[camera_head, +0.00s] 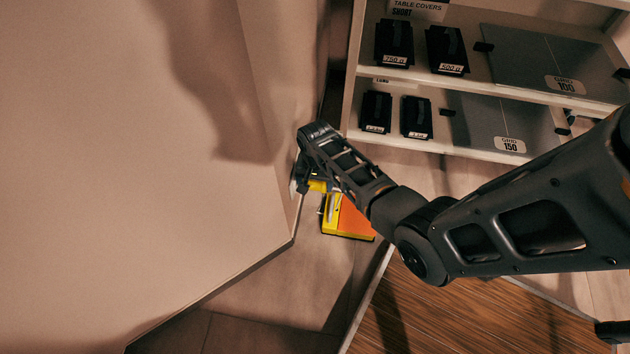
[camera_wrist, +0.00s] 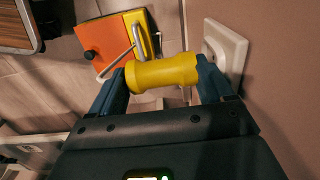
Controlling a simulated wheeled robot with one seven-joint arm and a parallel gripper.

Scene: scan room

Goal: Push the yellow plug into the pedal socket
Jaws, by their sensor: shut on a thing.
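In the head view a bit of the yellow plug (camera_head: 318,186) shows beneath my gripper (camera_head: 307,181), low beside the wall. A white wall plate (camera_wrist: 237,48), which looks like the socket, is just right of the plug in the wrist view. A sliver of the plate (camera_head: 294,184) shows in the head view. I cannot tell whether plug and plate touch.
An orange and yellow pedal (camera_wrist: 103,40) with a metal bar lies on the floor near my gripper; it also shows in the head view (camera_head: 352,219). The beige wall (camera_head: 130,130) is close on the left. A shelf unit (camera_head: 460,78) with dark blocks and grey panels stands behind my arm.

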